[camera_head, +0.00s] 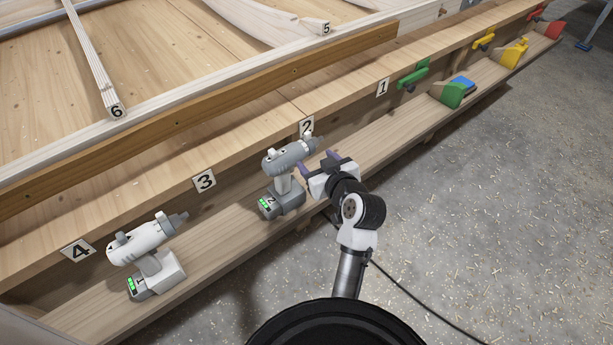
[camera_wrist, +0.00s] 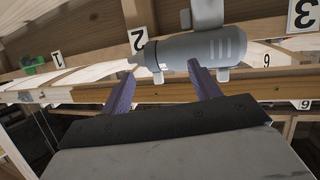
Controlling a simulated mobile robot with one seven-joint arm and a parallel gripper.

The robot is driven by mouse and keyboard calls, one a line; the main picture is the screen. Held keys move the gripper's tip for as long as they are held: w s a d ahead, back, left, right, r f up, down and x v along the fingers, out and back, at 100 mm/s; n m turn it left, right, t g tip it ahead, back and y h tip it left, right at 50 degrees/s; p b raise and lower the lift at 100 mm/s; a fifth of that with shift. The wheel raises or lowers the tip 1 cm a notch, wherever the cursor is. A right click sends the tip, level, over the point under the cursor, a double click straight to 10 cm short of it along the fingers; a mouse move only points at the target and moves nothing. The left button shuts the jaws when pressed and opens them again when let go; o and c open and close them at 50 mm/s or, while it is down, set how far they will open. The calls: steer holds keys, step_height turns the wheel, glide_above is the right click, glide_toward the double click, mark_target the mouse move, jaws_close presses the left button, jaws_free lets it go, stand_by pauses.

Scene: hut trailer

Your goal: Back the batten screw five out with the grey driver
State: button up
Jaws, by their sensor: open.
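The grey driver (camera_head: 290,156) stands upright on its battery base on the lower shelf, below label 2, its nose pointing right. A green light shows on its base. My gripper (camera_head: 317,160) is open at its right, purple fingers spread toward it. In the wrist view the driver's grey body (camera_wrist: 205,52) lies across the view just beyond my fingertips (camera_wrist: 159,70); the right finger overlaps its lower edge, and I cannot tell whether they touch. Label 5 (camera_head: 326,28) sits at the end of a pale curved batten (camera_head: 265,22) at the top; no screw can be made out there.
A white driver (camera_head: 146,240) stands on the shelf (camera_head: 235,250) between labels 3 and 4. A brown beam (camera_head: 200,108) runs along the workbench.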

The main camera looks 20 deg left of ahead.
mark_target(287, 184)
steer(key=s+f+n+g+y, duration=0.2)
steer(key=s+f+g, duration=0.1)
steer(key=s+f, duration=0.35)
steer(key=p+x, duration=0.1)
steer(key=x, duration=0.8)
steer(key=shift+r, duration=0.2)
steer(key=x, duration=0.3)
steer(key=p+x, duration=0.1)
steer(key=x, duration=0.1)
steer(key=shift+a+r, duration=0.2)
steer(key=shift+r, duration=0.15)
steer(key=shift+w+a+f, duration=0.15)
steer(key=shift+a+f, duration=0.05)
jaws_close()
steer(key=shift+r, duration=0.15)
